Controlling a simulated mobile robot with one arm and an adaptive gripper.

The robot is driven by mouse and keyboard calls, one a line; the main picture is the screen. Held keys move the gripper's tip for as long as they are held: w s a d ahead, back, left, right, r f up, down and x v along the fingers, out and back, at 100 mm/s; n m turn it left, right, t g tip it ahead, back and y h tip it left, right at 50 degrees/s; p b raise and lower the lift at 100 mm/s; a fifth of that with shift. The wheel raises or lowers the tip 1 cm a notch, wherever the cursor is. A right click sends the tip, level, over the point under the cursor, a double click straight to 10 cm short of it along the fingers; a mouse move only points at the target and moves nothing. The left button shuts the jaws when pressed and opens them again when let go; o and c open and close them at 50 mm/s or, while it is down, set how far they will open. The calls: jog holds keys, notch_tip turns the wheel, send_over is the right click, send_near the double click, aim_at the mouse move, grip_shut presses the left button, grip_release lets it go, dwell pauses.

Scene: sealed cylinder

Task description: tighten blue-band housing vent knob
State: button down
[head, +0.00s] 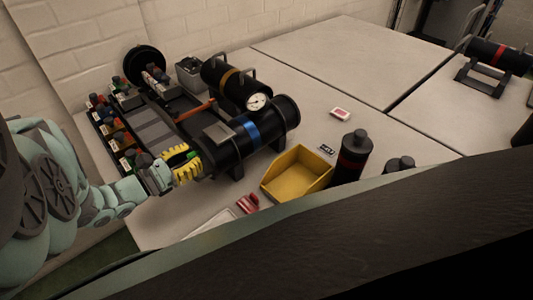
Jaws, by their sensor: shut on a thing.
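The blue-band housing (275,118) is a black cylinder lying on a stand on the table, with a blue ring around its middle. My gripper (190,163), with yellow ridged fingers, is at the housing's near left end. It is shut at the place of the vent knob. The knob itself is hidden by the fingers, and its turn cannot be seen. A bit of green shows between the fingers.
An orange-band cylinder (211,73) with a white dial gauge (257,101) lies just behind. Racks of small coloured parts (113,137) are at left. The back table (345,60) is clear.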

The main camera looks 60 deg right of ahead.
jog(key=shift+f+n+b, duration=0.1)
jog(key=shift+n+b, duration=0.9)
jog(key=shift+b, duration=0.05)
jog(key=shift+n+b, duration=0.4)
jog(key=shift+n, duration=0.4)
jog(key=n, duration=0.5)
jog(key=shift+n, duration=0.4)
jog(key=c, duration=0.7)
grip_release()
jog(key=shift+w+d, duration=0.1)
jog(key=shift+c, duration=0.2)
jog(key=shift+n, duration=0.3)
